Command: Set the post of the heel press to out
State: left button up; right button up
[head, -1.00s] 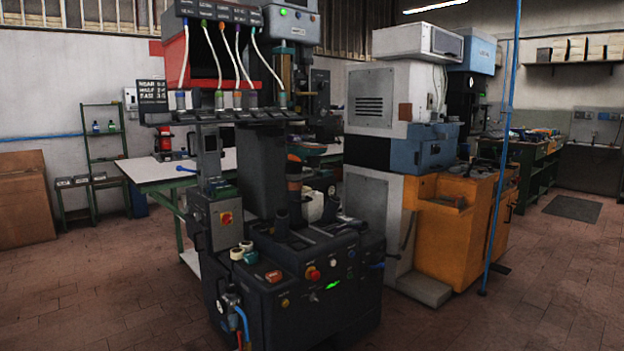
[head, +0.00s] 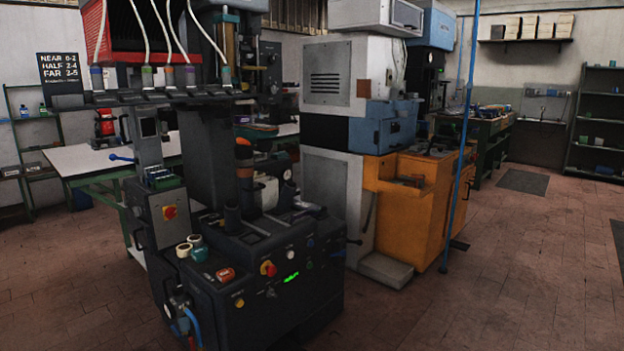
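The heel press (head: 262,255) is the dark machine left of centre, with a control panel that has a red knob, small buttons and a green lit display (head: 291,278). A post (head: 244,175) with brown and orange bands stands upright above its bed. A shorter dark cylinder (head: 232,218) stands at the front of the bed. I cannot tell from this view whether the post is set in or out. A sign (head: 63,68) behind reads NEAR 0-2, HALF 2-4, FAR 3-5. Neither of my grippers is in view.
An orange cabinet (head: 412,205) and a grey-white machine (head: 325,130) stand right of the press. A thin blue pole (head: 462,150) rises in front of them. A table (head: 85,160) is behind at left. The tiled floor (head: 530,270) at right is open.

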aim_at(244, 154)
jog(key=z, duration=0.25)
jog(key=i, duration=1.55)
jog(key=u, duration=0.3)
